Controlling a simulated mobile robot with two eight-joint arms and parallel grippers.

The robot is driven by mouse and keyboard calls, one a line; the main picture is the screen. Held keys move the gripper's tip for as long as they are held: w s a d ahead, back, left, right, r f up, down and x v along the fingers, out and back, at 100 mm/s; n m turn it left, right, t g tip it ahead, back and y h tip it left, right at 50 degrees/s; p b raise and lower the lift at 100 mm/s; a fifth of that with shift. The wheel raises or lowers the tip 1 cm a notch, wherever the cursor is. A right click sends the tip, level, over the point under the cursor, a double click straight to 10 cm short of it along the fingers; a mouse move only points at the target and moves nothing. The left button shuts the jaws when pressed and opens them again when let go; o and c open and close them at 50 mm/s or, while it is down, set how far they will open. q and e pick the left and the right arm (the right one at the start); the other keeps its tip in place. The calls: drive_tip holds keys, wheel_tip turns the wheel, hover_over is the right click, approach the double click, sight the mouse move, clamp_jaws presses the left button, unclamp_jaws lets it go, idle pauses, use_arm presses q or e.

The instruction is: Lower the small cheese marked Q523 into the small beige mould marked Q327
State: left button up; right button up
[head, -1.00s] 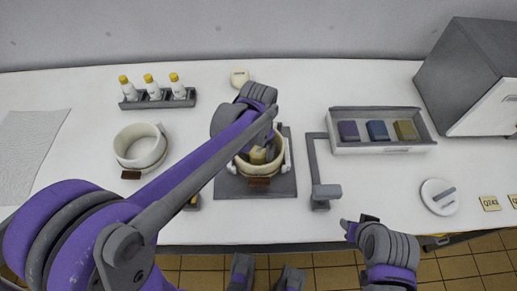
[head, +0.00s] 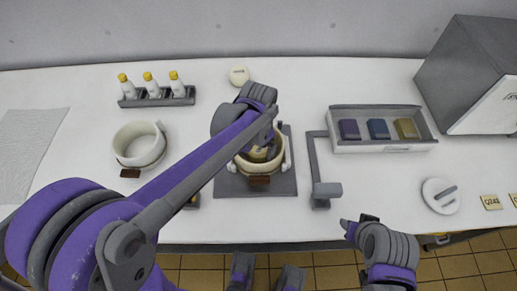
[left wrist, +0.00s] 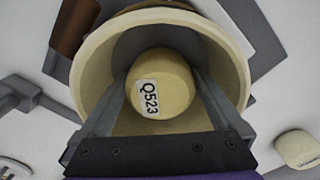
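The small pale yellow cheese marked Q523 (left wrist: 160,85) is between the two fingers of my left gripper (left wrist: 160,78) in the left wrist view. Both fingers appear to touch its sides. Cheese and fingertips are inside the rim of a round beige mould (left wrist: 90,60); whether the cheese touches the bottom is hidden. In the head view the mould (head: 243,170) stands on a dark grey mat, with my left gripper (head: 262,150) reaching in from above. No Q327 mark is legible. My right gripper (head: 357,222) is empty by the table's front edge, its fingers seemingly apart.
Another beige vessel (head: 140,145) stands to the left. A bottle rack (head: 160,100) and a small pale round piece (head: 239,75) are behind. A bent grey stand (head: 318,165) is close right; a tray of coloured blocks (head: 385,147) and a white lid (head: 440,196) lie beyond.

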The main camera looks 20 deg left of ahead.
use_arm(q)
wheel_tip(320, 180, up, 11)
drive_tip(key=shift+f+p, duration=0.1)
drive_tip(key=shift+p, duration=0.55)
use_arm(e)
drive_tip(key=shift+w+r, duration=0.1)
drive_tip(key=shift+r, duration=0.6)
use_arm(q)
drive_tip(key=s+a+f+n+t+p, duration=0.1)
drive_tip(key=s+a+n+t+p, duration=0.1)
drive_tip(key=s, duration=0.5)
drive_tip(key=s+a+f+n+t+p, duration=0.1)
drive_tip(key=s+a+n+t+p, duration=0.2)
drive_tip(key=s, duration=0.4)
drive_tip(key=shift+a+n, duration=0.4)
drive_tip(key=shift+a, duration=0.4)
use_arm(e)
wheel_tip(320, 180, up, 6)
drive_tip(key=w, duration=0.1)
drive_tip(key=shift+w, duration=0.25)
use_arm(q)
drive_tip(key=shift+d+f, duration=0.1)
use_arm(e)
drive_tip(key=shift+s+r, duration=0.1)
